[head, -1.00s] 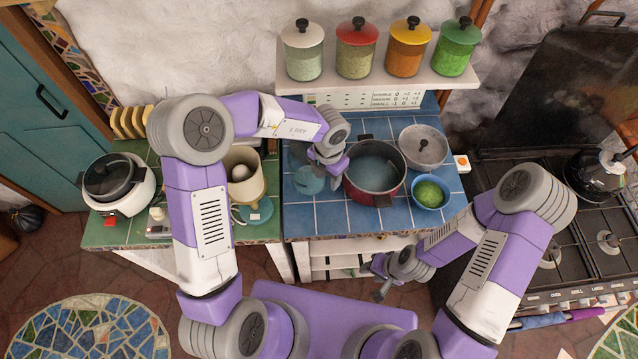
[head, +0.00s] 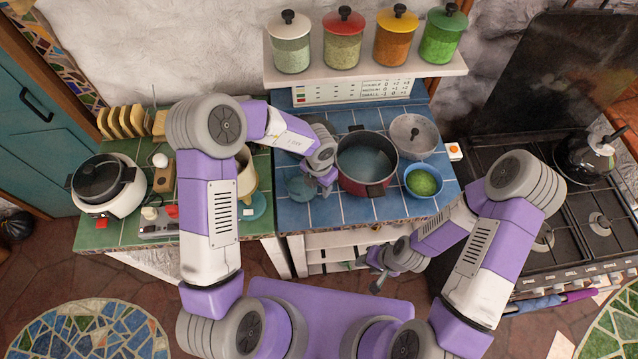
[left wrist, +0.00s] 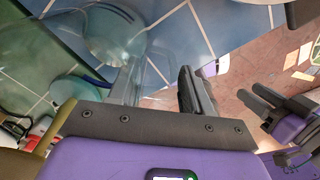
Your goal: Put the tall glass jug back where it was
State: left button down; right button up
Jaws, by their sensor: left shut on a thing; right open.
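The clear glass jug (head: 300,187) is at the left part of the blue-tiled counter, left of the red pot. It is see-through and partly hidden by my left arm. My left gripper (head: 325,180) is shut on it, on its right side. In the left wrist view the jug (left wrist: 112,38) shows as a pale teal round shape beyond the fingers of my left gripper (left wrist: 158,82). I cannot tell whether its base touches the tiles. My right gripper (head: 370,276) is open and empty, in front of the counter's edge.
The red pot (head: 366,188) stands close right of my left gripper. A lidded grey pan (head: 414,135) and a blue bowl of green food (head: 422,181) are further right. The green counter (head: 130,233) at left holds a cooker (head: 98,183) and a cream container (head: 246,180). A jar shelf (head: 365,76) overhangs the back.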

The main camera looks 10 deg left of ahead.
pick_arm(q)
jog(key=shift+c, duration=2.4)
grip_release()
notch_tip(320, 180, up, 12)
jog(key=p, duration=0.1)
jog(key=shift+r, duration=0.15)
